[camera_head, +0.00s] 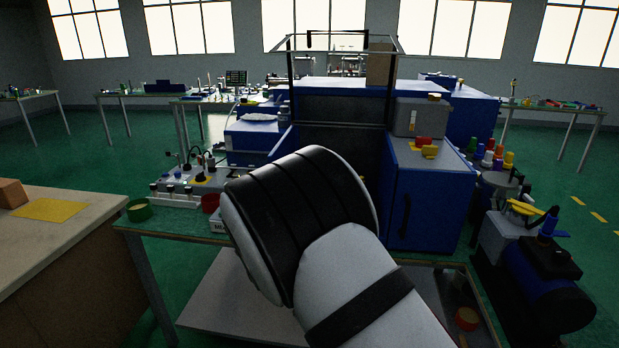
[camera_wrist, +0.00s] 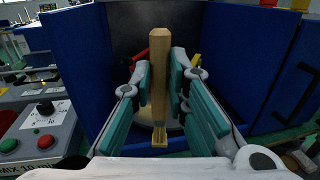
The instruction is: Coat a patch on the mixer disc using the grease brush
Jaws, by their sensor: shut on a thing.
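In the wrist view, my gripper (camera_wrist: 160,80) has its teal-padded fingers shut on the wooden handle of the grease brush (camera_wrist: 159,35). The brush stands upright in the picture, its narrow tan lower end (camera_wrist: 159,137) showing below the fingers. A pale rounded surface, perhaps the mixer disc (camera_wrist: 176,126), shows partly behind the brush inside a blue housing; the fingers and brush hide most of it. I cannot tell whether the brush touches it. In the head view my arm hides the gripper, the brush and the disc.
Blue housing walls (camera_wrist: 65,55) stand close on both sides of my gripper in the wrist view. A control box with coloured buttons (camera_wrist: 38,135) is at the left. In the head view, a blue cabinet (camera_head: 432,200) stands right of my arm, and bottles (camera_head: 490,155) beyond it.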

